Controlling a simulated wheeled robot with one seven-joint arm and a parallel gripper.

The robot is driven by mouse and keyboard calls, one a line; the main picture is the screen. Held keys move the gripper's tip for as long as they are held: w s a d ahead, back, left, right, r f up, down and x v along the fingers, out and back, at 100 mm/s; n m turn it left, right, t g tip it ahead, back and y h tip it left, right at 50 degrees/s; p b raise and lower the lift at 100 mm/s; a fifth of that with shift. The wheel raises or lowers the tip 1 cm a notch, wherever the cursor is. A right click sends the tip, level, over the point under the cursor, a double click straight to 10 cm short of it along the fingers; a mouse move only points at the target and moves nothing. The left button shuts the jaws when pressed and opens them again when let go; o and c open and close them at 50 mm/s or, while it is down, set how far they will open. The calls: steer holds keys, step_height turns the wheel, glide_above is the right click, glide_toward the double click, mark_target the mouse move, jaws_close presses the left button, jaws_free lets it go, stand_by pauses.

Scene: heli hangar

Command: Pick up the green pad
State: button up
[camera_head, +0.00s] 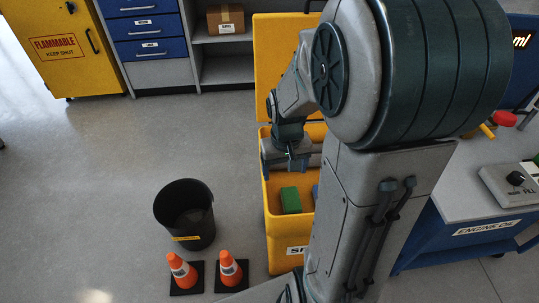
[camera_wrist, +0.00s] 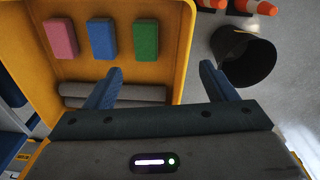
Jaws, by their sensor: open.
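The green pad (camera_head: 290,200) lies inside an open yellow bin (camera_head: 279,244), near its left wall in the head view. In the wrist view the green pad (camera_wrist: 145,38) is the rightmost of three pads in a row, beside a blue pad (camera_wrist: 102,39) and a pink pad (camera_wrist: 60,39). My gripper (camera_head: 286,172) is above the bin. In the wrist view its two blue fingers (camera_wrist: 160,78) are wide apart with nothing between them. The green pad is ahead of the fingers, apart from them.
A grey roll (camera_wrist: 115,94) lies in the bin beneath the fingers. The bin's raised lid (camera_head: 268,55) stands behind. A black bucket (camera_head: 185,214) and two orange cones (camera_head: 230,268) stand left of the bin. A blue cart (camera_head: 480,225) is at right.

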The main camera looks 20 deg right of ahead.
steer(key=w+d+f+m, duration=0.1)
steer(key=w+d+f, duration=0.3)
steer(key=f, duration=0.5)
steer(key=b, duration=0.3)
glide_above(291, 198)
steer(key=f, duration=0.7)
steer(key=shift+s+d+f, duration=0.15)
steer(key=shift+s+f, duration=0.2)
steer(key=shift+s, duration=0.05)
steer(key=f, duration=0.2)
steer(key=f+b, duration=0.1)
steer(key=f, duration=0.1)
steer(key=f+b, duration=0.1)
steer(key=shift+w+f, duration=0.35)
steer(key=shift+f, duration=0.05)
steer(key=c, duration=1.1)
